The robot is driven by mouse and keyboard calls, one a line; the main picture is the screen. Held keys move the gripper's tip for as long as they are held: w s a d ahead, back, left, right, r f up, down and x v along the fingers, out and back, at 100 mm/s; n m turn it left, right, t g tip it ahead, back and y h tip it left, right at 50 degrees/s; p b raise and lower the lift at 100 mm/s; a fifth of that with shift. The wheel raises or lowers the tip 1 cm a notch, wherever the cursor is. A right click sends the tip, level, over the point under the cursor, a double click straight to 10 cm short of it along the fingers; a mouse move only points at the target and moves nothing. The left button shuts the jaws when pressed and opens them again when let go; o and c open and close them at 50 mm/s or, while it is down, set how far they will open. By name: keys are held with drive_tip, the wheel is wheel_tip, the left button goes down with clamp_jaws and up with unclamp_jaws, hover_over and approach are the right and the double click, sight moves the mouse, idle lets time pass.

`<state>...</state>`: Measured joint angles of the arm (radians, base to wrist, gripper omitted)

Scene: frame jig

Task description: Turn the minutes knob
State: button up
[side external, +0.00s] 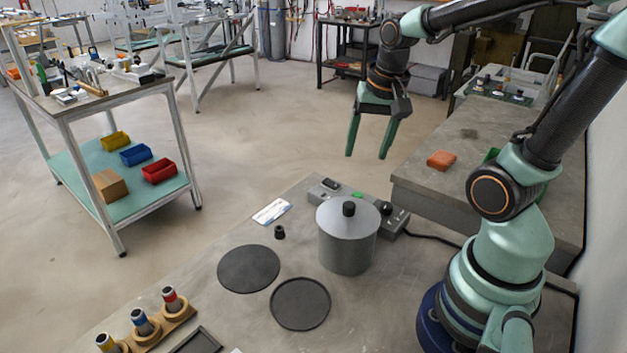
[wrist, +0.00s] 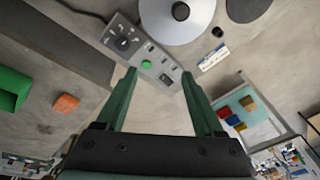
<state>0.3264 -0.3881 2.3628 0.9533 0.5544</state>
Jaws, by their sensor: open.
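A grey control box (wrist: 155,57) carries a round black knob (wrist: 122,42) with markings around it too small to read. The knob also shows in the side view (side external: 386,208), partly behind the grey pot. A green button (wrist: 146,64) and a black switch (wrist: 165,78) sit along the same box. My gripper (side external: 366,157) is open and empty, fingers pointing down, high above and behind the box. In the wrist view its two fingers (wrist: 158,75) frame the switch end of the box, with the knob to the left of them. Nothing touches the knob.
A grey lidded pot (side external: 346,245) stands right beside the box. A small black piece (side external: 279,233), a label card (side external: 272,211) and two dark discs (side external: 248,268) lie nearby. An orange block (side external: 441,159) lies on the concrete bench.

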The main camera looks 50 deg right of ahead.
sight(387, 205)
drive_tip(key=s+d+f+m+g, duration=0.2)
drive_tip(key=s+d+f+m, duration=0.15)
drive_tip(key=d+m, duration=0.4)
drive_tip(key=shift+m+y, duration=0.25)
drive_tip(key=shift+y, duration=0.15)
drive_tip(key=f, duration=1.2)
drive_tip(key=shift+w+a+f, duration=0.25)
drive_tip(key=shift+w+f, duration=0.05)
drive_tip(key=shift+f, duration=0.05)
clamp_jaws()
